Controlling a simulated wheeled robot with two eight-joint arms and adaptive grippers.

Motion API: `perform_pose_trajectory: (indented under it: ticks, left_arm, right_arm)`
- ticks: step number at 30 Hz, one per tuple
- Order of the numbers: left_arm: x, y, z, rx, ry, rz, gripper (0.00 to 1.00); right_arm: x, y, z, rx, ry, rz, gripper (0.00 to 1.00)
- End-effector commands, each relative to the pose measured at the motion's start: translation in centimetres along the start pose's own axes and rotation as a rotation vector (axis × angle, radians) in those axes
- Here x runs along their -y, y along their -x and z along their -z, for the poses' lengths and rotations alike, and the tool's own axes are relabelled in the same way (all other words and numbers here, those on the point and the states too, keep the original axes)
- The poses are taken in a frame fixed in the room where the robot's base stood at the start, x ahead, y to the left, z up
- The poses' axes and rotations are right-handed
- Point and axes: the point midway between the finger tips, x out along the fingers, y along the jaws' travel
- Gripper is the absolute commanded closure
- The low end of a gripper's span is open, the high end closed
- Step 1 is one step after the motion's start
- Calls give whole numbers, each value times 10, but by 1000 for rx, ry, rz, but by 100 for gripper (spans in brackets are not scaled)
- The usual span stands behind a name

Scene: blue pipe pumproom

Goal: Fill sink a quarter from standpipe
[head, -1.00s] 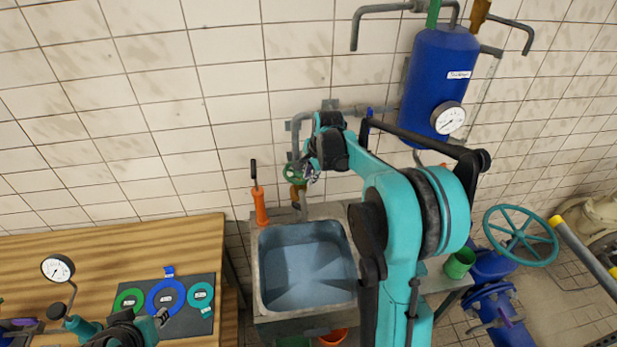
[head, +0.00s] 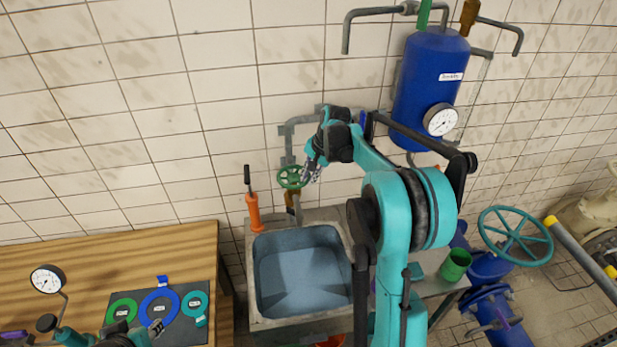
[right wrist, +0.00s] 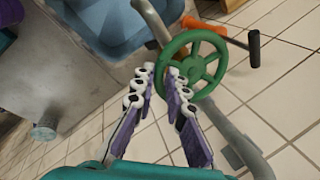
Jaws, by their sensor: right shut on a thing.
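The standpipe (head: 289,138) runs down the tiled wall to a green handwheel (head: 292,177) and a spout (head: 297,209) above the sink. The sink (head: 262,322) has a grey rim and a blue-grey basin; I cannot tell whether water is in it. My right gripper (head: 312,173) is at the wheel's right side. In the right wrist view, its purple-padded fingers (right wrist: 165,85) are shut on the rim of the green wheel (right wrist: 212,55). My left gripper (head: 155,330) is low at the left, over the bench, partly cut off; its jaw state is unclear.
A wooden bench (head: 110,250) at left holds a dark mat with coloured rings (head: 160,307) and a gauge (head: 47,281). A blue vessel (head: 430,75), green cup (head: 455,265) and teal handwheel (head: 515,236) are at right.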

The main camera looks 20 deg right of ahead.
Motion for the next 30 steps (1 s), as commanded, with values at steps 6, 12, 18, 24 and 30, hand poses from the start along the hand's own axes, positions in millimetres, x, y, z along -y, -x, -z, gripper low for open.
perform_pose_trajectory:
  ticks: [6, 12, 18, 24, 30]
  left_arm:
    - [0, 0, 0, 0, 0, 0, 68]
    - [0, 0, 0, 0, 0, 0, 68]
    - [0, 0, 0, 0, 0, 0, 68]
    - [0, 0, 0, 0, 0, 0, 68]
    - [0, 0, 0, 0, 0, 0, 68]
  right_arm:
    - [0, 0, 2, -5, -3, 2, 100]
    - [0, 0, 1, -3, -2, 1, 66]
    - [0, 1, 1, -2, -2, 1, 66]
    - [0, 25, 0, -2, -3, 1, 66]
    - [-1, 70, 1, -2, -4, 1, 66]
